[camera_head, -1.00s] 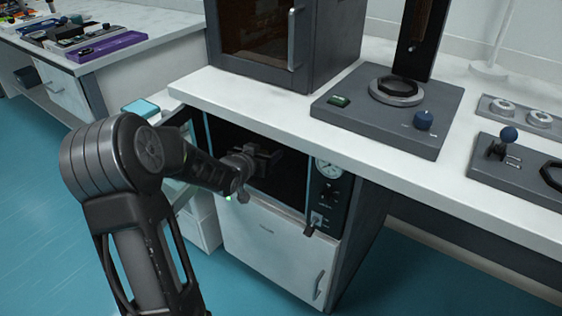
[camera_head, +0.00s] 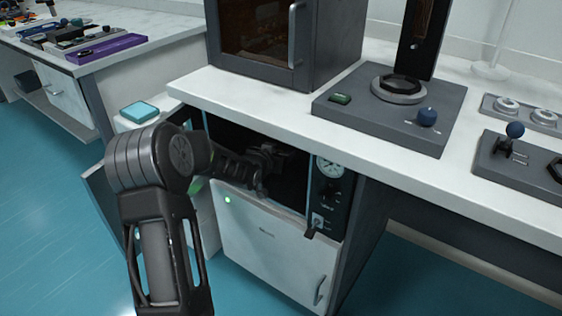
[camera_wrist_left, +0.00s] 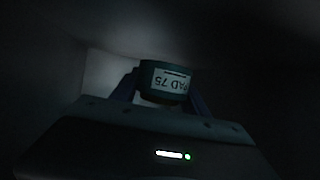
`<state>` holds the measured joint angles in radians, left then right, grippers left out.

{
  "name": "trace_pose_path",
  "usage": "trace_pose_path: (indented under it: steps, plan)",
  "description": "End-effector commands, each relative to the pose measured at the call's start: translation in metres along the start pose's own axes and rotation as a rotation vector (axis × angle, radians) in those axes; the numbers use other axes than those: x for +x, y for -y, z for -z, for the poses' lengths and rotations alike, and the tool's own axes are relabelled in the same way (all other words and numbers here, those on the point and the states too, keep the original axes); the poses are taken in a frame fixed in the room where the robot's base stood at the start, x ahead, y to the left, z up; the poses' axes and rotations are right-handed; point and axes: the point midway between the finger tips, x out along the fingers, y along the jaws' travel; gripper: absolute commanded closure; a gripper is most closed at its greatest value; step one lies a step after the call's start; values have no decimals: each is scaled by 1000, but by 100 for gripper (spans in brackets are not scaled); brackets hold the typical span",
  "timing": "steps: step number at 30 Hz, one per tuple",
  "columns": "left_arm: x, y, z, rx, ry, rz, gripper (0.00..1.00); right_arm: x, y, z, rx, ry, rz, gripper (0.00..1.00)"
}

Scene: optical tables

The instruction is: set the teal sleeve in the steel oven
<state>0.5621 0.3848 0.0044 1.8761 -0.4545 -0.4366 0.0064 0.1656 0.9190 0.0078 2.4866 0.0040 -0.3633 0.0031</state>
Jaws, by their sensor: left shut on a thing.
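The steel oven (camera_head: 328,196) is built in under the white bench, with a dark open chamber and a gauge on its front panel. My left gripper (camera_head: 272,157) reaches into this chamber. In the left wrist view, the dark teal sleeve (camera_wrist_left: 165,82), with a white label reading "PAD 75" upside down, sits between the two fingers of my left gripper, which is shut on it. The chamber is very dark there, so I cannot tell whether the sleeve touches the oven floor. In the head view I cannot make out the sleeve. My right gripper is not in view.
The white bench top (camera_head: 262,112) overhangs the chamber. A brown-windowed cabinet (camera_head: 335,45) and a grey instrument base (camera_head: 385,128) stand on it. A teal box (camera_head: 140,111) lies on a low surface left of the oven. A white cabinet front (camera_head: 275,245) is below the chamber.

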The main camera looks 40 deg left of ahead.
Motion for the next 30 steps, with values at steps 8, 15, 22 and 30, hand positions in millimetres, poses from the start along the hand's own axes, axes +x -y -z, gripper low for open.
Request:
trace_pose_path:
  steps: [8, 15, 22, 30]
  plan:
    - [16, 0, -28, 1, -3, 0, 96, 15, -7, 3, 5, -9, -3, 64]
    - [16, -1, -28, 1, -2, 0, 96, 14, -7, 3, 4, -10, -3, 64]
    - [17, -1, -31, 1, 0, 0, 39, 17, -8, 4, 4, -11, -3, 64]
    - [17, -1, -31, 1, 0, 0, 25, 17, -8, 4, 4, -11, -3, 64]
